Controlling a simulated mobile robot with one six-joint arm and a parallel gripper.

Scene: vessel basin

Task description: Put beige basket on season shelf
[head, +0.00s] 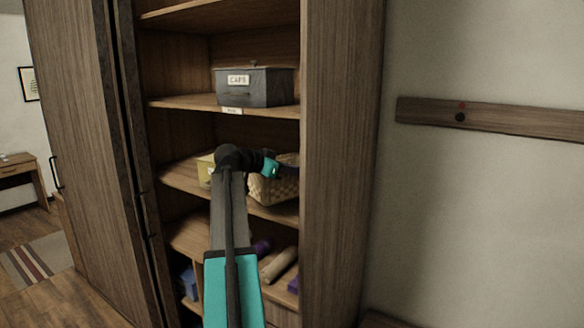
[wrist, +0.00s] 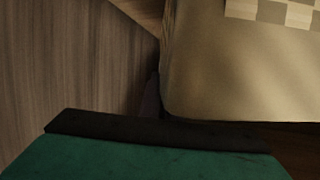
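The beige woven basket (head: 275,187) is at the middle shelf (head: 180,178) of the open wardrobe, on its right side. My arm and wrist cover part of it, and I cannot tell whether it rests fully on the board. My gripper (head: 288,172) is at the basket's upper part; its fingers are mostly hidden, so its opening does not show. In the wrist view a pale beige surface with a checkered patch (wrist: 240,70) fills the upper right, close to the camera. The shelf above has a small label (head: 232,111), too small to read.
A grey box labelled CAPS (head: 255,86) stands on the shelf above. A yellowish box (head: 205,170) sits left of the basket. Rolled items (head: 280,264) lie lower down. The wardrobe's right side panel (head: 340,150) is close beside my gripper.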

